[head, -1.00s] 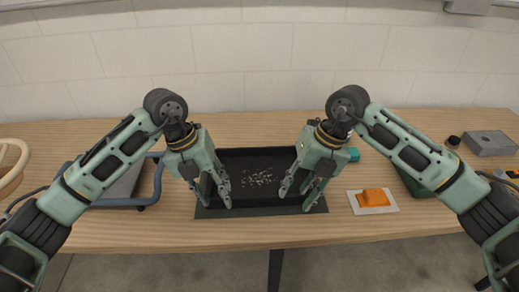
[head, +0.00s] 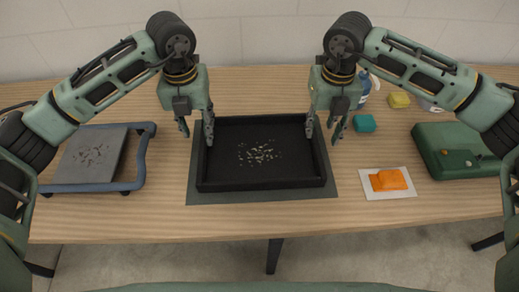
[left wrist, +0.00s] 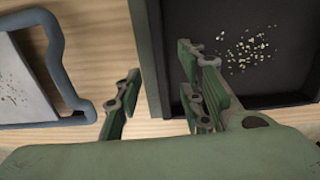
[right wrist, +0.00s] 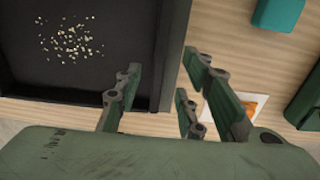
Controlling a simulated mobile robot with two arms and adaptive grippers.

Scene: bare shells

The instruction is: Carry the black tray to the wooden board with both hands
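The black tray (head: 230,178) lies flat on a dark grey mat (head: 262,197) in the middle of the table, with small pale bits (head: 258,153) inside. My left gripper (head: 196,130) is open above the tray's left wall. In the left wrist view that wall (left wrist: 168,60) runs between the spread fingers (left wrist: 158,98). My right gripper (head: 325,130) is open at the tray's right wall. In the right wrist view that wall (right wrist: 172,60) lies between its spread fingers (right wrist: 168,95). I cannot make out a wooden board separate from the wooden table.
A blue-framed grey platform (head: 92,158) stands on the left. On the right are an orange item (head: 389,179) on a white sheet (head: 368,187), a green case (head: 440,165), a teal block (head: 364,123) and a yellow block (head: 400,100). Bare table lies between platform and mat.

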